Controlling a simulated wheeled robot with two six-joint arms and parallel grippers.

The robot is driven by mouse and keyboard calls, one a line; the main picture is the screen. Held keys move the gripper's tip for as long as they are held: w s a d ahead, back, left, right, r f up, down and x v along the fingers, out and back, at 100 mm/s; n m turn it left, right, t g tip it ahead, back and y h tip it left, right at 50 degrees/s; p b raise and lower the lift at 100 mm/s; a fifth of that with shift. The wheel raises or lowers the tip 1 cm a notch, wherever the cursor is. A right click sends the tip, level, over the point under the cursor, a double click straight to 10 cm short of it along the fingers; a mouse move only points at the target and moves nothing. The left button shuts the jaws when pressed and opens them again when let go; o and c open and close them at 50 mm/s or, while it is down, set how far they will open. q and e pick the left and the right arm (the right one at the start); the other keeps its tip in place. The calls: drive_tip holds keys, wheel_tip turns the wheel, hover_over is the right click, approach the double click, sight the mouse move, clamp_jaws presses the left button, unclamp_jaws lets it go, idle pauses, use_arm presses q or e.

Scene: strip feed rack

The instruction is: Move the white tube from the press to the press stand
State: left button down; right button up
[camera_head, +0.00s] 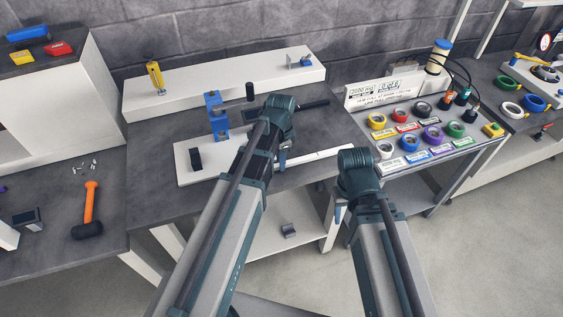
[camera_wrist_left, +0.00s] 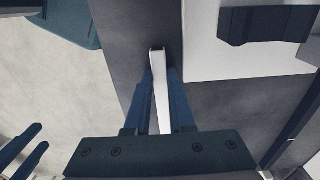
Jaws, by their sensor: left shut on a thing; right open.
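My left gripper (camera_wrist_left: 160,85) is shut on the white tube (camera_wrist_left: 158,70), which shows as a narrow white bar between the fingers in the left wrist view. In the head view my left gripper (camera_head: 283,158) is over the front of the grey bench, and a thin white bar (camera_head: 330,154) reaches right from it, likely the same tube. A blue upright device (camera_head: 216,118), probably the press, stands on a white base plate (camera_head: 184,165) to the left of my gripper. My right gripper (camera_head: 340,212) is open and empty, lower right, in front of the bench. I cannot tell which thing is the press stand.
A black block (camera_head: 195,159) sits on the base plate. A long white shelf (camera_head: 225,83) at the back carries a yellow device (camera_head: 156,77) and a small blue one (camera_head: 301,62). Coloured rolls fill the rack at right. A hammer (camera_head: 89,210) lies at left.

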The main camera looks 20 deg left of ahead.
use_arm(q)
drive_tip(key=shift+d+f, duration=0.1)
drive_tip(key=shift+f, duration=0.15)
drive_tip(key=c, duration=1.1)
unclamp_jaws()
drive_tip(key=shift+o, duration=0.2)
drive_tip(key=shift+r, duration=0.1)
drive_tip(key=shift+r, duration=0.1)
wheel_tip(320, 180, up, 12)
drive_tip(key=p, duration=1.2)
drive_tip(key=s+d+n+y, duration=0.1)
drive_tip(key=s+d+n, duration=0.6)
drive_tip(key=s+d, duration=0.3)
drive_tip(key=s, duration=0.4)
drive_tip(key=shift+s+d+n, duration=0.2)
drive_tip(key=shift+d+n, duration=0.05)
drive_tip(key=shift+n, duration=0.05)
